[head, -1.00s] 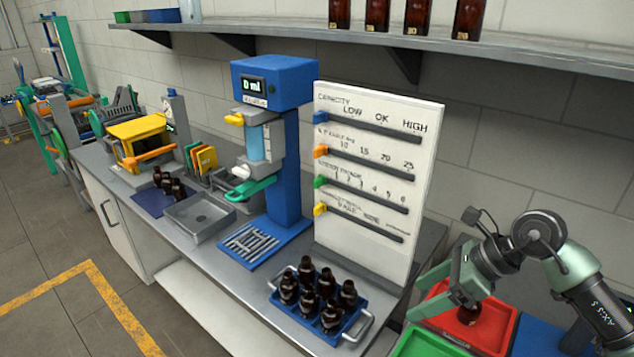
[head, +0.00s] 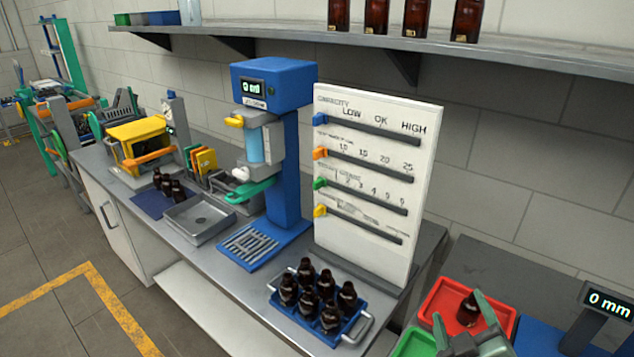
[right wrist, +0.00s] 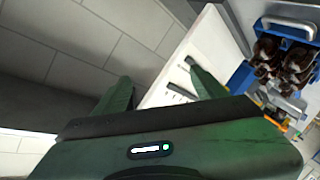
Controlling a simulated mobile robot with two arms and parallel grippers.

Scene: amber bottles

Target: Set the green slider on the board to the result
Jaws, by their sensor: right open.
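The white board (head: 370,245) stands upright on the bench with several slotted rows. The green slider (head: 320,184) sits at the left end of the third row, left of its printed numbers. Blue (head: 320,119), orange (head: 320,153) and yellow (head: 320,211) sliders are also at the left ends of their slots. My right gripper (head: 460,308) is open at the lower right, apart from the board and in front of the red tray. In the right wrist view its fingers (right wrist: 157,72) are spread and empty, with the board (right wrist: 205,45) beyond them. My left gripper is not in view.
A brown bottle (head: 467,310) stands in the red tray (head: 440,291), beside a green tray (head: 415,345). A blue crate of bottles (head: 357,330) stands before the board. A blue dispenser (head: 287,170) is left of it. A shelf (head: 500,48) hangs above.

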